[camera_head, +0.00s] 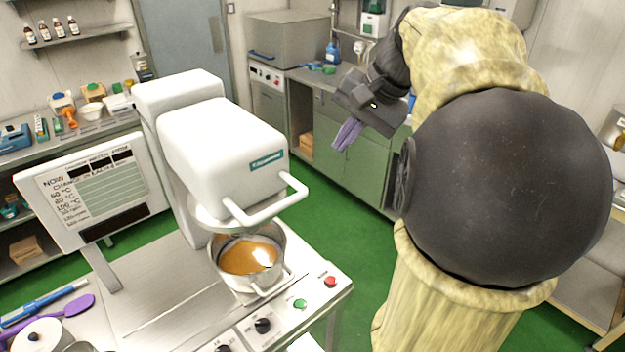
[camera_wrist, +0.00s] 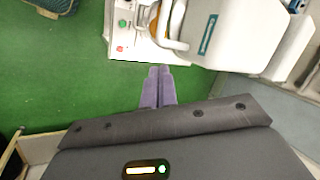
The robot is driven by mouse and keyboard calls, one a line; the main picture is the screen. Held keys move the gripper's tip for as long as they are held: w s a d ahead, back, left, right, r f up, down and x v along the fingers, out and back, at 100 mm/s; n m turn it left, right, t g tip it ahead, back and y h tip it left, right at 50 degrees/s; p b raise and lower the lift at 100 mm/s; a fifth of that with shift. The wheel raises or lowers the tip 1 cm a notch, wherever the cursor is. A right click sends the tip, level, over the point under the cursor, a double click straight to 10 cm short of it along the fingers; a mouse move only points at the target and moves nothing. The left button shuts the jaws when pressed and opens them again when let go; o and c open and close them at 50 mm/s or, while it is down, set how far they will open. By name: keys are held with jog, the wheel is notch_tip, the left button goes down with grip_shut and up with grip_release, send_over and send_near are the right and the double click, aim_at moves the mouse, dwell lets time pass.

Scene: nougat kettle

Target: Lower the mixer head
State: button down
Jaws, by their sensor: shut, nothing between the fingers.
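The white mixer head (camera_head: 222,148) sits over the bowl, with a white bar handle (camera_head: 264,202) at its front. It looks roughly level, and I cannot tell whether it is fully down. The steel bowl (camera_head: 231,275) holds an orange-brown mass. My gripper (camera_head: 347,134) is shut and empty, in the air to the right of the head and apart from the handle. In the wrist view my gripper's purple fingers (camera_wrist: 158,88) lie together, and the mixer head (camera_wrist: 235,35) with its teal label is at upper right.
A sign board (camera_head: 95,190) stands left of the mixer. Green and red buttons and black knobs are on the panel (camera_head: 290,318) in front. A purple spoon (camera_head: 65,308) lies at lower left. Green cabinets (camera_head: 360,160) stand behind. Green floor (camera_head: 335,235) is free between mixer and arm.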

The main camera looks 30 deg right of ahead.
aim_at(306, 190)
jog(key=p+x, duration=0.3)
jog(key=x, duration=0.9)
jog(key=shift+w+a+f, duration=0.2)
jog(key=shift+w+f, duration=0.1)
jog(key=shift+s, duration=0.15)
jog(key=shift+f, duration=0.1)
notch_tip(306, 190, down, 18)
jog(key=b, duration=1.5)
jog(key=shift+s, duration=0.15)
